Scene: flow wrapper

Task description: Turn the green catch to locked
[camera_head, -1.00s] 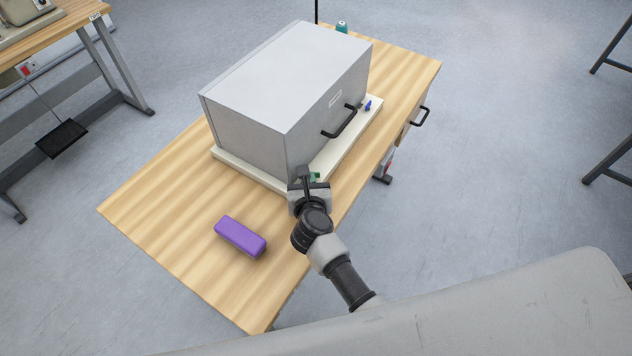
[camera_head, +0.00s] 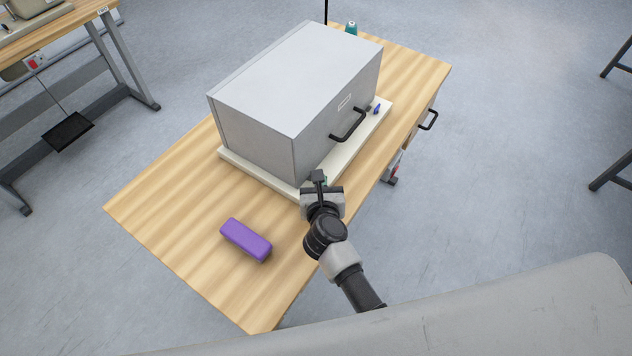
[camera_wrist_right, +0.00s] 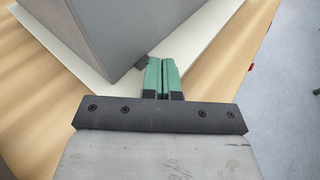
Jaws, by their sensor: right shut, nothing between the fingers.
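The green catch (camera_head: 325,182) is at the near corner of the grey box (camera_head: 295,85), low by the pale base. Only a small piece of it shows in the head view, largely hidden by my right gripper (camera_head: 320,180). That gripper is shut and empty, with its tip right at the catch; I cannot tell whether they touch. In the right wrist view, my right gripper (camera_wrist_right: 163,80) ends in green parts beside the box's corner, and I cannot separate catch from fingers there. The catch's setting cannot be read. My left gripper is not in view.
A purple block (camera_head: 246,239) lies on the wooden table (camera_head: 165,205), left of my right arm. The box front has a black handle (camera_head: 349,126), with a blue catch (camera_head: 377,108) beyond it. A teal-topped item (camera_head: 351,28) stands behind the box.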

